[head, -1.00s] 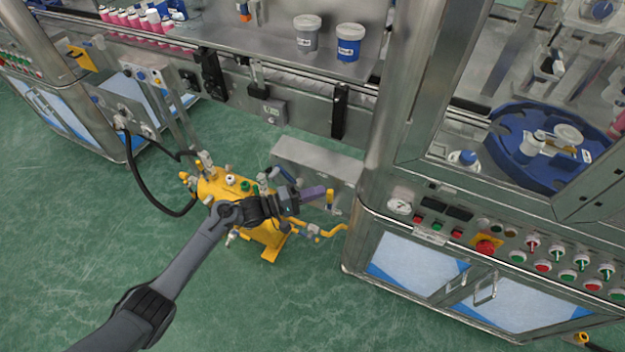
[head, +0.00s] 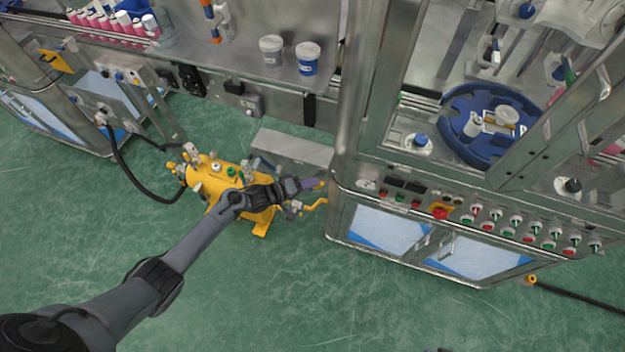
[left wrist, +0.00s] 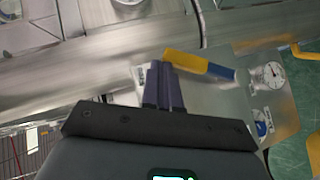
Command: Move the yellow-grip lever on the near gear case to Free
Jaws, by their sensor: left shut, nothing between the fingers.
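The yellow-grip lever (left wrist: 188,60) lies across the upper middle of the left wrist view, yellow with a blue part toward its right end. In the head view only a small yellow bit of it (head: 321,184) shows by my fingertips. My left gripper (head: 316,184) has its dark purple fingers together and empty. In the left wrist view its fingertips (left wrist: 163,66) are right beside the lever's yellow part; I cannot tell whether they touch. The grey gear case (head: 290,149) stands behind my gripper, its near side partly hidden. My right gripper is not in view.
A yellow tank with fittings (head: 214,174) stands on the floor partly behind my left forearm. The steel machine cabinet (head: 338,160) rises close to the right of my fingertips. A gauge (left wrist: 272,73) is right of the lever. Green floor in front is clear.

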